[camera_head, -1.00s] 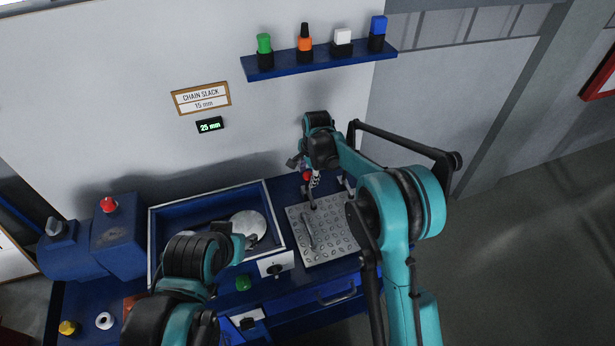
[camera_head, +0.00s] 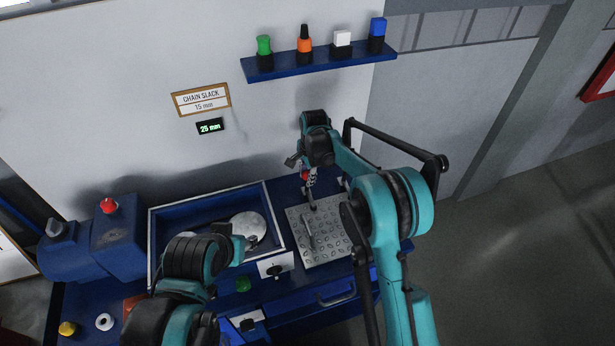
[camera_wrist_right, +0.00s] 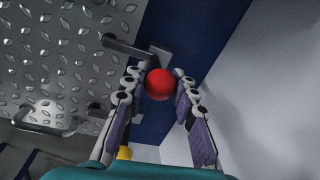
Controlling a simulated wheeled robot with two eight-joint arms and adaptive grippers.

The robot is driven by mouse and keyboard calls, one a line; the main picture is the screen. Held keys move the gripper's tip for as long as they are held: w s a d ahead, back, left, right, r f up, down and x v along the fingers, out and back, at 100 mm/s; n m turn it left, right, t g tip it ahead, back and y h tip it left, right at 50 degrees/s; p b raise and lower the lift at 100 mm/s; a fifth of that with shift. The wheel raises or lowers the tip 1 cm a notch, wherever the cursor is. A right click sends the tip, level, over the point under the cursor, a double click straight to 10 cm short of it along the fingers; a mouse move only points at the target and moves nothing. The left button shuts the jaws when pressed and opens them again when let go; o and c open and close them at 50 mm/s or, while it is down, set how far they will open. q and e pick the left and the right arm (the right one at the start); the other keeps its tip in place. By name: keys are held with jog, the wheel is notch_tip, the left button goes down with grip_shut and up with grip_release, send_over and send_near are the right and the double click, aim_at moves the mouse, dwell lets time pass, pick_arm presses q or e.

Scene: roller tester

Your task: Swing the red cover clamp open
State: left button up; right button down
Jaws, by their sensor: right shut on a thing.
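The red ball knob (camera_head: 304,175) of the cover clamp stands at the back edge of the grey tread-plate cover (camera_head: 318,240). In the right wrist view the red knob (camera_wrist_right: 160,84) sits between the fingertips of my right gripper (camera_wrist_right: 159,88), which is shut on it. A dark grey lever (camera_wrist_right: 128,47) shows beside the knob, next to the plate's edge; how it joins the knob is partly hidden. In the head view my right gripper (camera_head: 311,177) is small and partly covered by its wrist.
A blue tray (camera_head: 275,215) with a round metal disc (camera_head: 248,227) lies left of the plate. A wall shelf (camera_head: 320,63) with several coloured items hangs above. A display (camera_head: 210,126) reads 25 mm. The wall stands close behind the clamp.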

jog(key=shift+w+a+g+h+p, duration=0.2)
jog(key=shift+w+g+h+p, duration=0.05)
jog(key=shift+w+g, duration=0.3)
jog(key=shift+w+a+g+h+p, duration=0.25)
jog(key=shift+w+g, duration=0.2)
jog(key=shift+g, duration=0.2)
jog(key=shift+w+f+g, duration=0.15)
jog(key=shift+w+g, duration=0.05)
jog(key=shift+g, duration=0.3)
jog(key=c, duration=1.2)
grip_release()
jog(key=shift+s, duration=0.1)
